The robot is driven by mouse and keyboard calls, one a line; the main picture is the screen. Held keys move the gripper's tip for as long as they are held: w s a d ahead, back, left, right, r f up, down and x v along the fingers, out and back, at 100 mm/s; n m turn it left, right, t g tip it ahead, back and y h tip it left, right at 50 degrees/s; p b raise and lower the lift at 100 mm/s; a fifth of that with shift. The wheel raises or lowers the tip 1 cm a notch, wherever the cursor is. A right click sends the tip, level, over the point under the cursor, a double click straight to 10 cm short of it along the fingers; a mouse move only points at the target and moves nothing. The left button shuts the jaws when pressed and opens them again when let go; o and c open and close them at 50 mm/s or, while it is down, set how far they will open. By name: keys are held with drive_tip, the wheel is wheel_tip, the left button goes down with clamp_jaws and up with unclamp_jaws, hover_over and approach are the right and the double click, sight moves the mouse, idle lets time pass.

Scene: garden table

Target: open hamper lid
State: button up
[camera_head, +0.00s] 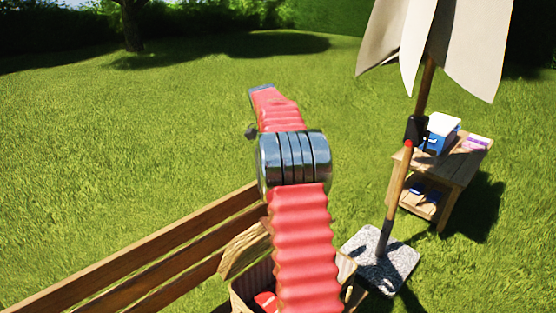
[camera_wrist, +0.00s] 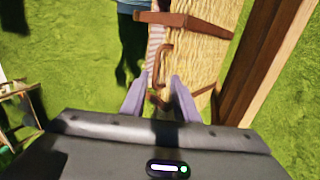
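The woven hamper lid (camera_head: 243,250) shows at the bottom of the head view, raised and tilted beside the bench. The hamper (camera_head: 240,297) below it shows its striped lining and something red inside. My arm hides much of the hamper. In the wrist view the wicker lid (camera_wrist: 200,48) fills the upper middle, with brown leather straps and a brown handle (camera_wrist: 164,52) at its left edge. My gripper (camera_wrist: 160,78) has its two fingers apart, one on each side of the handle's lower end. I cannot tell whether they touch it. My gripper is hidden in the head view.
The slatted wooden bench (camera_head: 170,240) runs along the hamper's left; a wooden rail (camera_wrist: 262,60) stands right of the lid in the wrist view. A parasol base (camera_head: 381,260) and a side table (camera_head: 455,165) with a blue-and-white box (camera_head: 441,132) stand right. Open lawn surrounds them.

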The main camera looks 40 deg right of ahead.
drive_tip(key=v, duration=0.7)
idle(0.4)
